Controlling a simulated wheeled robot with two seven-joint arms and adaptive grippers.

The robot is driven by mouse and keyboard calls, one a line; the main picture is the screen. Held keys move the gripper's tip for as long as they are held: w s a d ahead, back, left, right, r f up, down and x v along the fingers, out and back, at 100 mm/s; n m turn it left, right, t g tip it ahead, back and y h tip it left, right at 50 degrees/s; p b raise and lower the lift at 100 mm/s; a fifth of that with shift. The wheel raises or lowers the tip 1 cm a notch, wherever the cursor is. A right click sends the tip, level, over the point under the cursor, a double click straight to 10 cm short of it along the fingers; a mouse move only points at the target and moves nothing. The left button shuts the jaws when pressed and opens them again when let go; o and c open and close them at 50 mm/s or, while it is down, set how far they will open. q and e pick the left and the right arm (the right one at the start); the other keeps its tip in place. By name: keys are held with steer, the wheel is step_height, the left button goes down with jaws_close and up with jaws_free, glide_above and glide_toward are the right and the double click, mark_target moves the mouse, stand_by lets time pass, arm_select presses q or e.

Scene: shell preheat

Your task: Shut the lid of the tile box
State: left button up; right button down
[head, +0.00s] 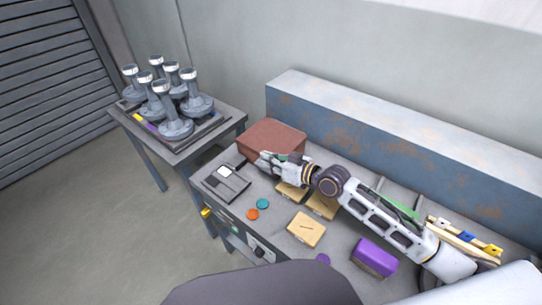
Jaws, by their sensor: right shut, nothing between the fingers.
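A reddish-brown box (273,134), which I take to be the tile box, stands at the back left of the workbench against the blue-grey ledge. Its flat top looks level; I cannot tell whether the lid is fully down. My right gripper (264,159) is at the box's front side, reached in from the right, with its fingers pointing left. The gripper is shut and empty, and it hides part of the box's front. Whether it touches the box is unclear. My left gripper is not in view.
A dark flat device (226,182) lies left of the gripper. An orange disc (252,214), a teal disc (263,203), yellowish blocks (306,229) and a purple box (374,257) lie in front of my arm. A side table (185,153) holds several grey stands.

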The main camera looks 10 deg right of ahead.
steer(key=shift+s+a+f+n, duration=0.1)
steer(key=shift+f+n, duration=0.2)
steer(key=shift+f, duration=0.5)
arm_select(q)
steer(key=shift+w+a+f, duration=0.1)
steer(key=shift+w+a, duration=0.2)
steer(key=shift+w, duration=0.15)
arm_select(e)
steer(key=shift+f, duration=0.15)
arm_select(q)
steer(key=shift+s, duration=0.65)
arm_select(e)
steer(key=shift+s+f, duration=0.1)
steer(key=shift+f, duration=0.1)
steer(key=shift+r, duration=0.15)
